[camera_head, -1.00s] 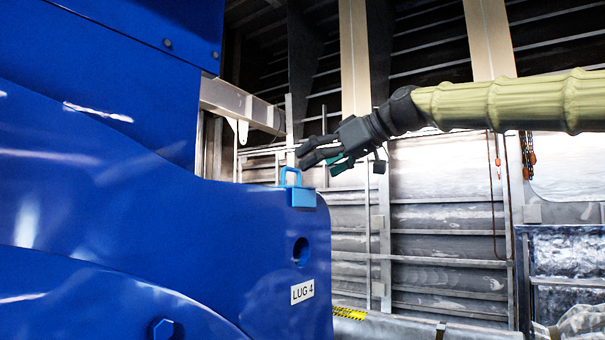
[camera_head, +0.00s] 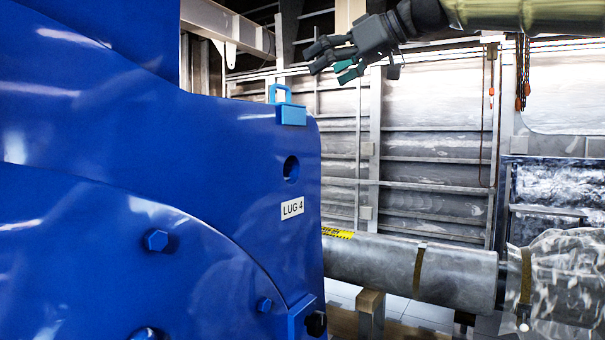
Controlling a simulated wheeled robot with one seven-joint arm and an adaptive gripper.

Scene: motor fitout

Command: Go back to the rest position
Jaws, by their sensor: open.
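My gripper (camera_head: 328,58) is at the top of the view, its dark fingers pointing left and apart, with nothing between them. My arm reaches in from the upper right. The gripper is above and to the right of a light blue block with a handle loop (camera_head: 291,113), and a clear gap shows between them. The block sits on the top edge of a large blue motor housing (camera_head: 225,150).
A grey pipe (camera_head: 440,268) with straps runs to the right, partly wrapped in clear sheeting (camera_head: 570,275). Hooks hang on chains (camera_head: 523,75) by the ribbed metal wall (camera_head: 435,155). A grey beam (camera_head: 225,25) is at upper left. Open air lies right of the housing.

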